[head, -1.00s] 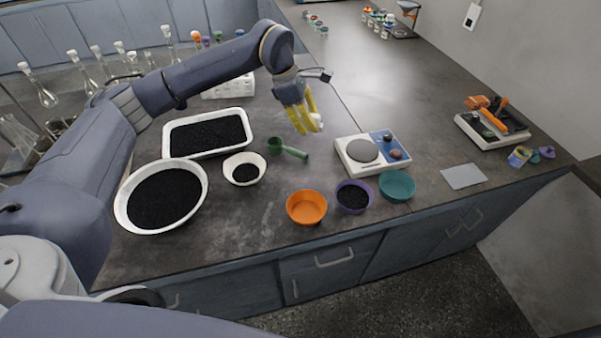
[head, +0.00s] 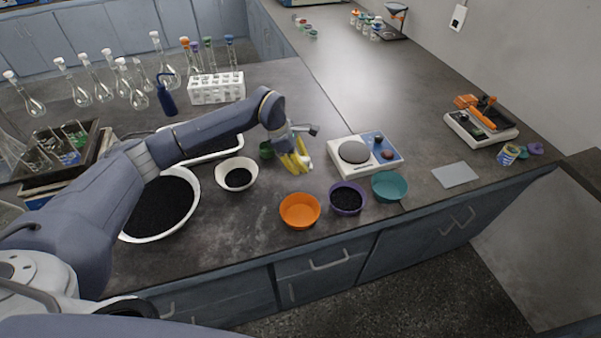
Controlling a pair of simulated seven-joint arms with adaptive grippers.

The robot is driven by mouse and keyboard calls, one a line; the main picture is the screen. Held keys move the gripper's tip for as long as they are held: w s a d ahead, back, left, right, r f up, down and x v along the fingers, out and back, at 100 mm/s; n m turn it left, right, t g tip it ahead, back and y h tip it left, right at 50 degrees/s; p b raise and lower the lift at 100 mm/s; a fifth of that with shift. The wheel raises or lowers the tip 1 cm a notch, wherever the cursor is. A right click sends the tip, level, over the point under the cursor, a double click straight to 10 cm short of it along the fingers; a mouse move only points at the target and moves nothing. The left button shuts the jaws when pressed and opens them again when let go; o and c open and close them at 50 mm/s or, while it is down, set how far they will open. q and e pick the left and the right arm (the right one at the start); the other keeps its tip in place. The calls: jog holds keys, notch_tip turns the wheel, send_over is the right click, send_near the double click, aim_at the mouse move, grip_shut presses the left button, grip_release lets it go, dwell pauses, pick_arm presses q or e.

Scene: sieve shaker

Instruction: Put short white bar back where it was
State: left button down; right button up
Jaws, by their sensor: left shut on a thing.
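My left gripper (head: 300,163), with yellow fingers, reaches in from the left and points down over the bench, just left of the white hot plate (head: 342,166). It is shut on a small pale thing at its fingertips, which looks like the short white bar (head: 307,160). The fingers hide most of the bar, and I cannot tell whether it touches the bench. My right gripper is not in view.
The green scoop (head: 266,150) lies partly hidden behind the left gripper. Orange (head: 300,211), purple (head: 347,198) and teal (head: 390,186) bowls stand along the front. A white bowl (head: 236,174) is to the left. A white tube rack (head: 217,88) stands behind.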

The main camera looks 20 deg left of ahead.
aim_at(301, 178)
pick_arm(q)
jog(key=shift+f, duration=2.1)
jog(key=shift+f, duration=0.15)
jog(key=c, duration=1.6)
grip_release()
jog(key=shift+o, duration=0.2)
jog(key=v, duration=1.2)
jog(key=shift+r, duration=0.2)
